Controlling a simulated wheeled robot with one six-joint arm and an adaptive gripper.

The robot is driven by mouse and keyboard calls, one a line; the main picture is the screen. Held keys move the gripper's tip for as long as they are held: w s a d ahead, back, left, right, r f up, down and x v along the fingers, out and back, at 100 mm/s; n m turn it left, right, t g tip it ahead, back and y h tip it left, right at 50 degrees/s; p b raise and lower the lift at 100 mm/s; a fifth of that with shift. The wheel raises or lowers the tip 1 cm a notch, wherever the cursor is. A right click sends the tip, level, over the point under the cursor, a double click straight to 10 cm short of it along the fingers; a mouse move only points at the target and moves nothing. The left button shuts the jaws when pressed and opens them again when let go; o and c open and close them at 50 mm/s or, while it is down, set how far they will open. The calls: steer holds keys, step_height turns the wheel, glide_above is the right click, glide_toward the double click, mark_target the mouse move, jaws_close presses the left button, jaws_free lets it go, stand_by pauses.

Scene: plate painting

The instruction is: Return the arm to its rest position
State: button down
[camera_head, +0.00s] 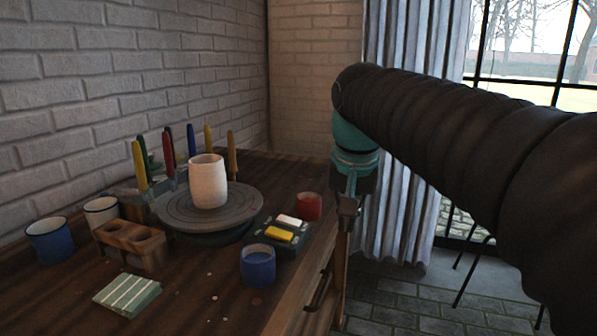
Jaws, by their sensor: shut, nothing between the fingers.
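My arm comes in from the right edge in a dark ribbed sleeve and ends in a teal wrist. Below it my gripper (347,210) hangs pointing down, beside the right edge of the wooden table (200,297). It is shut and holds nothing. Its fingertips are small and dark here, and the table's edge and leg lie close behind or below them in the picture. I cannot tell the exact gap to the table.
A white cup (208,181) stands on a round turntable (170,212), with several coloured tools behind. Blue pot (257,266), red pot (308,206), sponge tray (296,240), wooden holder (150,255) and striped tile (127,294) surround it. A curtain (405,230) hangs behind my gripper.

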steer(key=s+d+f+n+t, duration=0.1)
steer(key=s+d+f, duration=0.2)
steer(key=s+f, duration=0.5)
steer(key=s+d+f+n+t, duration=0.1)
steer(key=s+d+f, duration=0.3)
steer(key=s+f, duration=0.4)
steer(key=shift+s+d+f, duration=0.25)
steer(key=shift+s+f, duration=0.05)
steer(key=shift+s, duration=0.7)
